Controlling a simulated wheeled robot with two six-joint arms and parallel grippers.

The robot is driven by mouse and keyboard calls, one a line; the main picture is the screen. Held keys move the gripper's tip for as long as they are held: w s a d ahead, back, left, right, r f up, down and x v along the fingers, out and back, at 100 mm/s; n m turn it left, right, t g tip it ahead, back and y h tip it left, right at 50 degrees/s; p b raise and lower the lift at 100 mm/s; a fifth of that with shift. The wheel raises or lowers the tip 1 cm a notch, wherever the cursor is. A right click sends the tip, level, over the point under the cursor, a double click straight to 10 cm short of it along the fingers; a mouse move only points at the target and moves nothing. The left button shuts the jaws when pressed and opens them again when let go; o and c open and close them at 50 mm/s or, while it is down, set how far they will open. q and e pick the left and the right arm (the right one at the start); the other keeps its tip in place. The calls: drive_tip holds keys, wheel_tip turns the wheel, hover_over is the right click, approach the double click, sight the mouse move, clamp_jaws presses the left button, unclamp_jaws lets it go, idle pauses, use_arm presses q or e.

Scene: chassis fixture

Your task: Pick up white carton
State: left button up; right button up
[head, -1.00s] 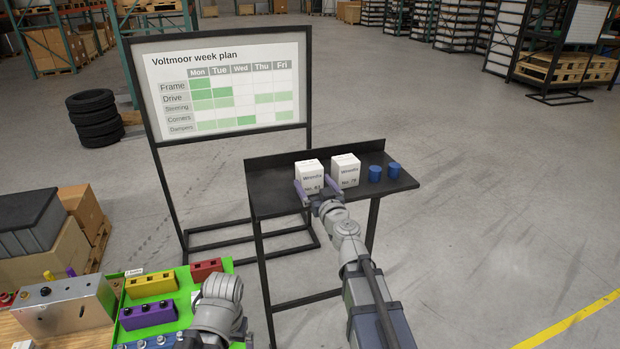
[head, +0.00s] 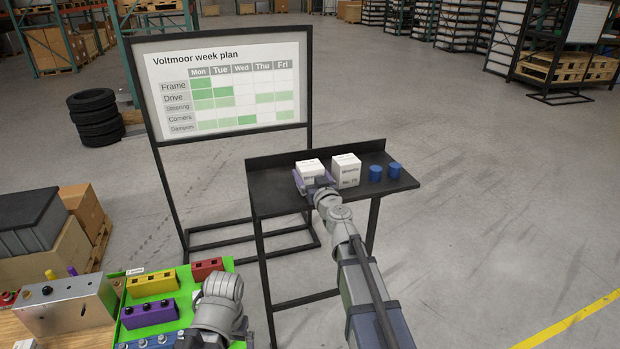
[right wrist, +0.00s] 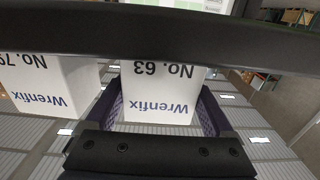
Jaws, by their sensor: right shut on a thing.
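Two white cartons stand side by side on a small black table (head: 272,199) in the head view. The left carton (head: 309,168) is held by my right gripper (head: 314,184), whose purple fingers are shut on its two sides. In the right wrist view this carton (right wrist: 160,95) reads "Wrenfix No. 63" and sits between the fingers. The other white carton (head: 346,170) stands just to the right, apart from the gripper; it also shows in the right wrist view (right wrist: 45,85). My left arm shows at the bottom of the head view, but its gripper cannot be made out.
Two blue cylinders (head: 394,170) stand on the table right of the cartons. The table has a raised back edge. A week plan board (head: 225,90) stands behind it to the left. A green mat (head: 175,296) with coloured blocks lies at lower left.

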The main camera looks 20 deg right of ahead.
drive_tip(key=c, duration=0.9)
drive_tip(key=shift+r, duration=0.1)
wheel_tip(320, 180, up, 10)
drive_tip(key=p, duration=1)
